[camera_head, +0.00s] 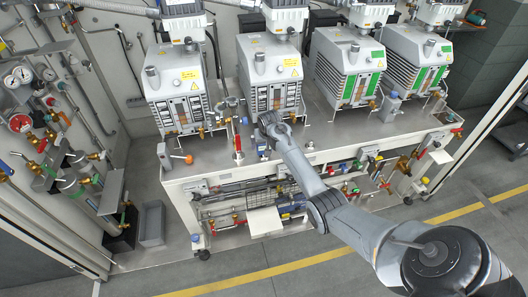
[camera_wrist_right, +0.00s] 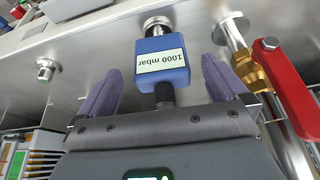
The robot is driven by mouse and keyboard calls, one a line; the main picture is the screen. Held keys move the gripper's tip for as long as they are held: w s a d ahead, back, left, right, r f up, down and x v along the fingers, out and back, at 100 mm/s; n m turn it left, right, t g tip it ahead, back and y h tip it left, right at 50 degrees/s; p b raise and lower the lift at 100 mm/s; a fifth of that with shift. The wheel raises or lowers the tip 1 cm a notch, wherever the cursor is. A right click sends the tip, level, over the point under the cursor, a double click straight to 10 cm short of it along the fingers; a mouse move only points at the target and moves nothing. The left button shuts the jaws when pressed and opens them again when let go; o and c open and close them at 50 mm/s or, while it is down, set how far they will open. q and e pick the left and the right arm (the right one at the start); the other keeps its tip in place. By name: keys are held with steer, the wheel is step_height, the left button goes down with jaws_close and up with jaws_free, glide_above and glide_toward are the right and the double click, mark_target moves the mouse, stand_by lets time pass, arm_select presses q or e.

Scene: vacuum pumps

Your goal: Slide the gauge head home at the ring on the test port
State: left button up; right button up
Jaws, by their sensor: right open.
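The gauge head (camera_wrist_right: 161,68) is a blue block with a pale "1000 mbar" label, upside down in the right wrist view. Its far end meets the round metal ring on the test port (camera_wrist_right: 157,26); I cannot tell whether a small gap remains there. A dark stem comes out of its near end. My right gripper (camera_wrist_right: 160,78) is open, with one grey-purple finger on each side of the gauge head and visible space on both sides. In the head view my right arm reaches over the bench front, and the gauge head is too small to make out clearly. My left gripper is not in view.
A red lever handle (camera_wrist_right: 288,88) and a brass valve fitting (camera_wrist_right: 246,70) stand close beside the right finger. Another metal port (camera_wrist_right: 47,68) sits to the left. Several grey pumps stand on the metal bench (camera_head: 205,160). A grey bin (camera_head: 152,222) is on the floor.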

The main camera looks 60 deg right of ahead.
mark_target(264, 146)
steer(key=shift+b+x, duration=0.8)
steer(key=shift+x, duration=1.2)
steer(key=shift+r, duration=0.1)
steer(key=shift+c, duration=0.6)
steer(key=c, duration=1.2)
steer(key=shift+r, duration=0.15)
